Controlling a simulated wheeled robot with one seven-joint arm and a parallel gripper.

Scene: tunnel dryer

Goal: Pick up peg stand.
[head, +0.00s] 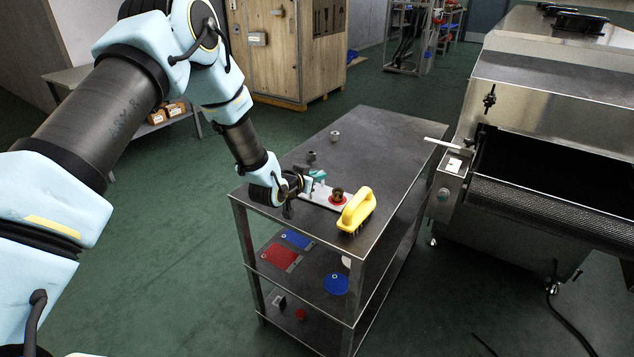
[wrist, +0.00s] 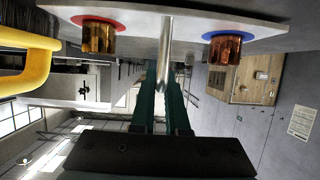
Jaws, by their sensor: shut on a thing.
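The peg stand (head: 316,196) is a pale flat plate near the front of the steel cart's top in the head view. A red ring with a dark amber piece (head: 338,196) is at its right end. In the wrist view the plate (wrist: 215,20) spans the top, with amber pieces at a red ring (wrist: 100,36) and a blue ring (wrist: 224,48). A metal post (wrist: 165,45) stands between them. My gripper (wrist: 165,82) has green fingers and is shut on this post; in the head view my gripper (head: 316,178) covers the plate's left end. Any gap under the plate is unclear.
A yellow-handled brush (head: 356,208) stands close to the plate's right end on the cart top (head: 365,140). Small metal parts (head: 335,136) (head: 311,156) lie farther back. The dryer (head: 560,110) stands to the right. The cart's back half is mostly free.

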